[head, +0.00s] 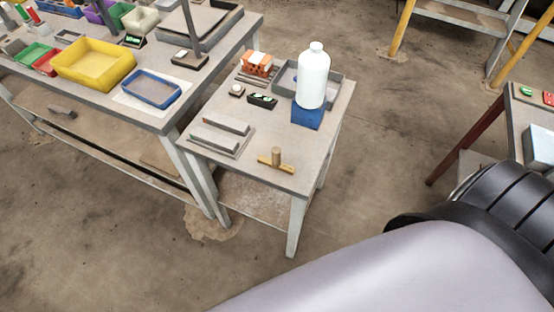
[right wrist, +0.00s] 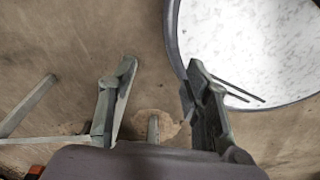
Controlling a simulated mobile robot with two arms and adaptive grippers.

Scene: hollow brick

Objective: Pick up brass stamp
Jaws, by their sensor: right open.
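The brass stamp (head: 276,160) lies near the front right edge of the small grey table (head: 215,110) in the head view. It has a tan cylindrical grip rising from a flat brass-coloured bar. My right gripper (right wrist: 160,75) is open and empty in the right wrist view, with bare floor between its fingers. The stamp cannot be made out in that view. My left gripper is not in view.
A white bottle (head: 313,78) stands over a blue block (head: 308,116) behind the stamp. Two grey bars on a plate (head: 221,137) lie to its left. A larger bench (head: 150,112) with a yellow tray (head: 94,65) stands at left. A round white surface (right wrist: 255,45) lies beside the right gripper.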

